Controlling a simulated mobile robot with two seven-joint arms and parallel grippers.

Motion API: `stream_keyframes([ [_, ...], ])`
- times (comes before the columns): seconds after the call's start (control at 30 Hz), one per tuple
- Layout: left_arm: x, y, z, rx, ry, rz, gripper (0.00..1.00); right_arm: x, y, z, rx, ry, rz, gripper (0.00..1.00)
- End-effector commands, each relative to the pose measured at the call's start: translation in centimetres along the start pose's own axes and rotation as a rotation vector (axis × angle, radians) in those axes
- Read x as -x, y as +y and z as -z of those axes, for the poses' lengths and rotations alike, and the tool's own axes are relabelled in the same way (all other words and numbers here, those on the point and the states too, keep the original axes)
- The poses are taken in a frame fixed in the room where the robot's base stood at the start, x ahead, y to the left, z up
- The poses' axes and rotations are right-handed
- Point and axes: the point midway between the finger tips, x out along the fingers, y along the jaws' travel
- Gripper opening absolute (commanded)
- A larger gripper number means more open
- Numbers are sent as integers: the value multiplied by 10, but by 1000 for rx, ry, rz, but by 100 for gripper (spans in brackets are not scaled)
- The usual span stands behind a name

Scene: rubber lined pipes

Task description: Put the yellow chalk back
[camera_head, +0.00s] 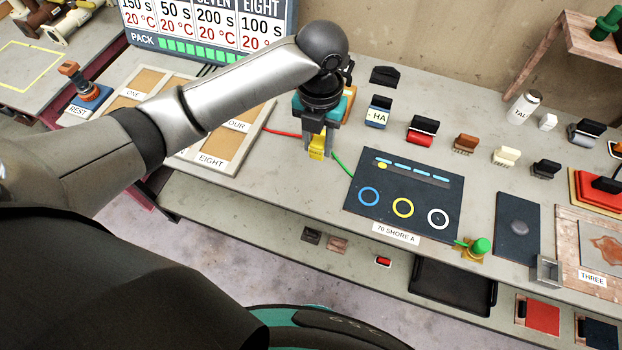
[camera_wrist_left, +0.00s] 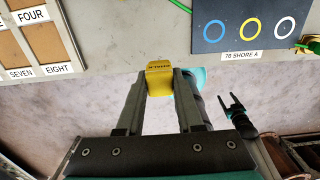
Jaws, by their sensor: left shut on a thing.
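The yellow chalk (camera_head: 317,147), a small yellow block, is held between the fingers of my left gripper (camera_head: 314,140). It also shows in the left wrist view (camera_wrist_left: 159,80), upright between the two fingertips, with dark lettering too small to read. My left gripper is shut on it, above the bench's front edge, between the framed boards and the dark panel (camera_head: 410,200). My right gripper (camera_wrist_left: 228,101) shows only in the left wrist view, apart from the bench, with its two fingers spread and nothing between them.
A row of small blocks stands behind the panel: red (camera_head: 422,130), brown (camera_head: 464,144), white (camera_head: 505,156) and black (camera_head: 545,168). A HA-labelled block (camera_head: 377,112) stands left of them. Framed boards (camera_head: 228,138) lie left. A green-knobbed piece (camera_head: 480,246) sits at the front edge.

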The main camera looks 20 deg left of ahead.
Motion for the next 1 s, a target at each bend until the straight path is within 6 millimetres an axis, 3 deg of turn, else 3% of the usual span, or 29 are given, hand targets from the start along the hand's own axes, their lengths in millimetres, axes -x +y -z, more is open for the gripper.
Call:
stream_keyframes([
  [0.1,-36,-1,2,2,6,1,0,-5,6,4,-2,8,-8,68],
  [0.33,-91,0,1,1,2,0,0,-11,5,2,-2,6,-7,68],
  [0.57,-112,0,0,0,-1,0,0,-14,1,-1,-1,2,-1,68],
  [0.8,-147,0,0,0,0,0,0,-21,-9,-1,-1,2,11,68],
  [1.0,-152,0,0,-1,-2,0,0,-21,-9,-2,0,1,11,68],
])
